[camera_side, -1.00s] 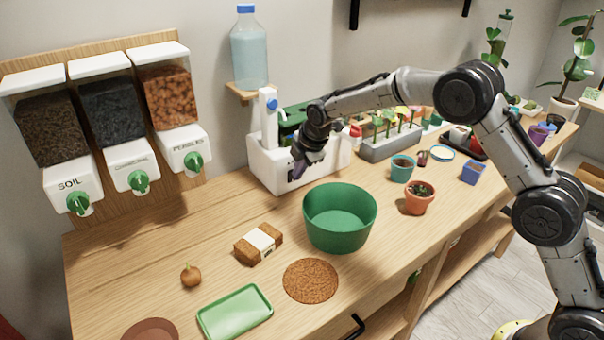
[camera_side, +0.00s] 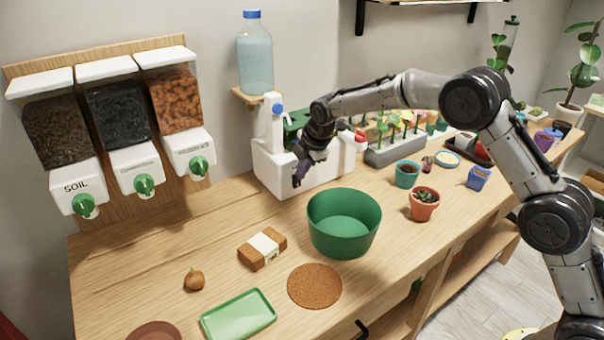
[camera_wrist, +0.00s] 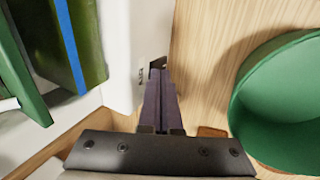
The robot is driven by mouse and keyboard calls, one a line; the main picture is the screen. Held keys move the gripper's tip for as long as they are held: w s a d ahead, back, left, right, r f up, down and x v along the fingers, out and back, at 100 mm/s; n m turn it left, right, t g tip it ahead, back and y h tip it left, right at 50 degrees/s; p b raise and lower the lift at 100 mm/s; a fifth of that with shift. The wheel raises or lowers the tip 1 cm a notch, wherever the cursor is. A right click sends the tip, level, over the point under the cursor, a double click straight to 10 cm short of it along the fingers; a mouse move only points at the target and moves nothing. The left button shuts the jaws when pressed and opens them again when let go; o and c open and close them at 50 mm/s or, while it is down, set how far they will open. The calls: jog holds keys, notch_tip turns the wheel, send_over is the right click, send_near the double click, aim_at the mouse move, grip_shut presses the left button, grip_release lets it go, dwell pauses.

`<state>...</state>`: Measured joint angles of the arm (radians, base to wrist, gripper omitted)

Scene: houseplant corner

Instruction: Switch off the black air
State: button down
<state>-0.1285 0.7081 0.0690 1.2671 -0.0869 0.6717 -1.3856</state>
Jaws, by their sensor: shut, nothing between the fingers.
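A white box-shaped unit (camera_side: 330,173) stands against the wall, with a blue-knobbed post at its left end. My gripper (camera_side: 298,182) points down at its front face. In the wrist view the shut, empty dark fingers (camera_wrist: 160,78) reach along the white wall (camera_wrist: 122,50). A small black part (camera_wrist: 158,62), possibly the black air switch, shows at their tips beside this wall. The fingers partly cover it, so I cannot tell its position or whether they touch it. The switch cannot be made out in the side view.
A green tub (camera_side: 344,225) stands close in front of the unit, just right of the fingers in the wrist view (camera_wrist: 240,115). A bottle (camera_side: 255,55) sits on a small shelf above. A grey seedling tray (camera_side: 393,150) is to the right.

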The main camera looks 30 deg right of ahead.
jog(key=shift+r, duration=0.25)
jog(key=s+v, duration=0.1)
jog(key=v, duration=1)
jog(key=shift+r, duration=0.15)
jog(key=shift+s, duration=0.15)
